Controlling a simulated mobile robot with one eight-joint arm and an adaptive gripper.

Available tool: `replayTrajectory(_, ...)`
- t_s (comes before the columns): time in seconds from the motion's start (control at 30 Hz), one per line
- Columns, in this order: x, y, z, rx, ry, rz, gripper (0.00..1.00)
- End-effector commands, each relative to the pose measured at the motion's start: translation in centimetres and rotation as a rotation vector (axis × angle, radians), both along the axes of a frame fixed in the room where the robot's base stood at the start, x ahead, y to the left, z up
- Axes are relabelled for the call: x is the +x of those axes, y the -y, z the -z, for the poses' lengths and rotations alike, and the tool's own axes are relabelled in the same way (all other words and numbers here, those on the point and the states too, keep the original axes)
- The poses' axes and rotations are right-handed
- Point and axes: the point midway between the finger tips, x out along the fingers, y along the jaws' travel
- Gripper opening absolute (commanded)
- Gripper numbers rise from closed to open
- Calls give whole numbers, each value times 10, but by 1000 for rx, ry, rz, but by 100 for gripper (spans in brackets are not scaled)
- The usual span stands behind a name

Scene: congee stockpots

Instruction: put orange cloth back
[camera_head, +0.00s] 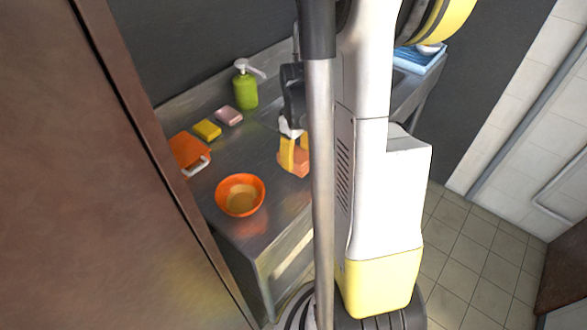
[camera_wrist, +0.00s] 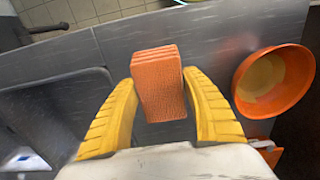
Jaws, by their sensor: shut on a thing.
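The orange cloth (camera_wrist: 158,82) is a folded, layered block between the two yellow fingers of my gripper (camera_wrist: 158,90) in the wrist view. My gripper is shut on it. In the head view, my gripper (camera_head: 294,155) holds the orange cloth (camera_head: 295,166) over the metal counter, to the right of the orange bowl. I cannot tell whether the cloth touches the counter. My arm hides part of the counter to the right.
On the metal counter (camera_head: 230,157) are an orange bowl (camera_head: 240,195), an orange item with a pale handle (camera_head: 188,152), a yellow sponge (camera_head: 207,130), a pink block (camera_head: 229,117) and a green pump bottle (camera_head: 245,91). A sink basin (camera_wrist: 55,115) is left of the cloth. Blue cloths (camera_head: 420,60) lie at the far end.

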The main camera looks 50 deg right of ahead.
Motion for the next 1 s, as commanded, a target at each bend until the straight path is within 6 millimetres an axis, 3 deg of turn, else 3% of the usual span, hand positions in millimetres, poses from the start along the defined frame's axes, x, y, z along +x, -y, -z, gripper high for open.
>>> replayTrajectory(0.23, 11, 1, 15, 0, 0, 0, 30)
replayTrajectory(0.43, 11, 1, 46, 0, 0, 0, 30)
replayTrajectory(0.8, 11, 1, 50, 0, 0, 0, 30)
replayTrajectory(0.83, 11, 1, 49, 0, 0, 0, 63)
replayTrajectory(0.87, 11, 1, 49, 0, 0, 0, 72)
replayTrajectory(1.0, 11, 1, 48, 0, 0, 0, 76)
